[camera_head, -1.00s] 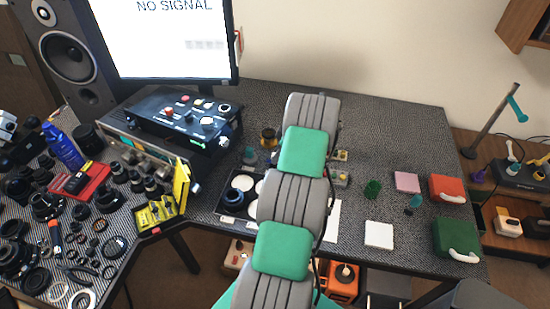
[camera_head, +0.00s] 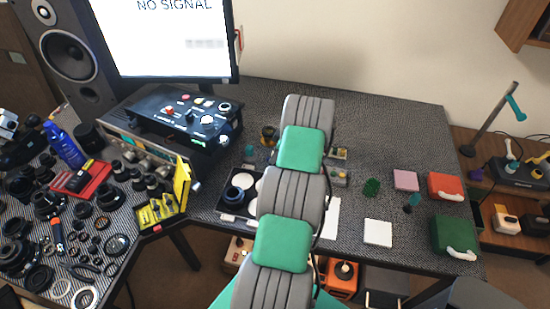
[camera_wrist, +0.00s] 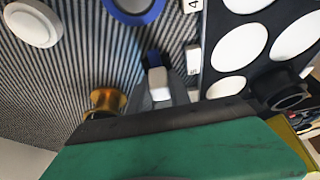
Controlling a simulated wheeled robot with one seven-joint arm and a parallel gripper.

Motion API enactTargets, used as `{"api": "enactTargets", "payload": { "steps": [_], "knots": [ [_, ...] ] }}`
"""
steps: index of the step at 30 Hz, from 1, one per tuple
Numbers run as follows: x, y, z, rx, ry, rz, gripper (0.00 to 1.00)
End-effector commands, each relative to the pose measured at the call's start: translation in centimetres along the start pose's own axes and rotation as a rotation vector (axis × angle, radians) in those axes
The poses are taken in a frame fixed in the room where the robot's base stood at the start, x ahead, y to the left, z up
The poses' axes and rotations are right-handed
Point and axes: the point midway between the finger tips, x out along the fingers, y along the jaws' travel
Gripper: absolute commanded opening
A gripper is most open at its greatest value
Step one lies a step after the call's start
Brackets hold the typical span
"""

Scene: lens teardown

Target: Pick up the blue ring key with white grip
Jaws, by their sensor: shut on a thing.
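In the wrist view, a small block with a white grip and a dark blue part above it, which I take as the blue ring key (camera_wrist: 158,82), sits between the grey fingers of my gripper (camera_wrist: 157,96). My gripper is shut on it. The key's far end is partly hidden, and I cannot tell whether it is clear of the surface. In the head view, my own arm covers the gripper and the key.
A black tray (camera_wrist: 216,60) with white round pads lies right of the gripper. A control box (camera_head: 178,122) and yellow stand (camera_head: 181,187) are left of my arm.

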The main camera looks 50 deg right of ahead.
Motion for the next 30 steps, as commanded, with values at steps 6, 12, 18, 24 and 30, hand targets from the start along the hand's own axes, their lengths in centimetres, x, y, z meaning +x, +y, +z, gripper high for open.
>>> {"api": "enactTargets", "payload": {
  "steps": [6, 12, 18, 24, 30],
  "knots": [
    [0.0, 0.0, 0.0, 0.0, 0.0, 0.0, 0.0],
    [0.0, 0.0, 0.0, 0.0, 0.0, 0.0, 0.0],
    [-0.8, 0.1, -0.3, 0.0, 0.0, 0.003, 0.0],
    [-4.4, -1.4, -1.9, -0.001, 0.0, 0.003, 0.0],
    [-8.5, -6.1, -3.9, -0.001, 0.0, 0.002, 0.0]
  ]
}}
